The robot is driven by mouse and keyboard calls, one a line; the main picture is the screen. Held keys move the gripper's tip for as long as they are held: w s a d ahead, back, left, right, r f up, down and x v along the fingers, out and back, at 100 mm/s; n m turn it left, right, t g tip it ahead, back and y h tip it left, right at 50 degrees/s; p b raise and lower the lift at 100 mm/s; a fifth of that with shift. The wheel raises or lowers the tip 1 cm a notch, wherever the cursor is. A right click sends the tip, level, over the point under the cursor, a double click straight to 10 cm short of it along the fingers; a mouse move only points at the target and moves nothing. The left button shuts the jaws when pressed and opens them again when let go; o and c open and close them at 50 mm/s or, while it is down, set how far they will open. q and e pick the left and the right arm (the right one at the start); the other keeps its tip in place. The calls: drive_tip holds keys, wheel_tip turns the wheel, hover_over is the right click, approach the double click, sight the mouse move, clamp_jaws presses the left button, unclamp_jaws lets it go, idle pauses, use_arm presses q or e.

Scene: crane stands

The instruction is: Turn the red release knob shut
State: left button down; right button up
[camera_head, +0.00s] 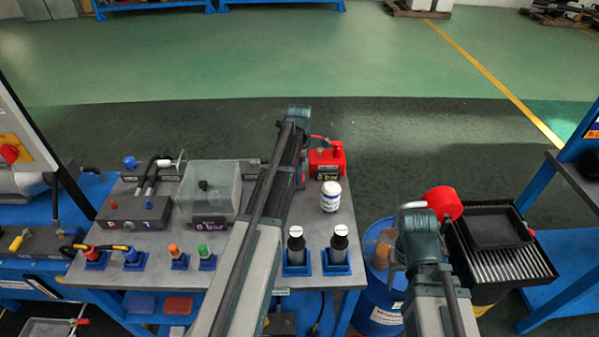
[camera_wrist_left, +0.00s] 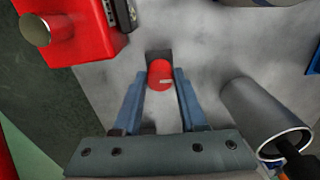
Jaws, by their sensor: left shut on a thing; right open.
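The red release knob (camera_wrist_left: 161,75) shows in the left wrist view as a small red cylinder with a pale mark, in front of a dark block on the grey bench top. My left gripper (camera_wrist_left: 162,88) is shut on it, one blue-grey finger on each side. In the head view my left arm reaches across the bench, its wrist (camera_head: 294,118) beside the red pump unit (camera_head: 327,160) labelled 0 bar; the arm hides much around the knob. My right gripper (camera_head: 420,235) is open, right of the bench near the blue drum; its fingers are hard to make out.
A white jar (camera_head: 330,196) and two black-and-white cylinders (camera_head: 339,246) stand right of my left arm. A clear box (camera_head: 206,188) and a control box (camera_head: 135,211) are to its left. A blue drum (camera_head: 380,306) and black tray (camera_head: 507,262) stand right of the bench.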

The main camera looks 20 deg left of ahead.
use_arm(q)
drive_tip(key=shift+n, duration=0.4)
drive_tip(key=shift+c, duration=2.2)
unclamp_jaws()
drive_tip(key=shift+r, duration=0.1)
wheel_tip(320, 180, up, 14)
drive_tip(key=p, duration=1.3)
drive_tip(key=shift+f+p, duration=0.2)
drive_tip(key=shift+p, duration=0.2)
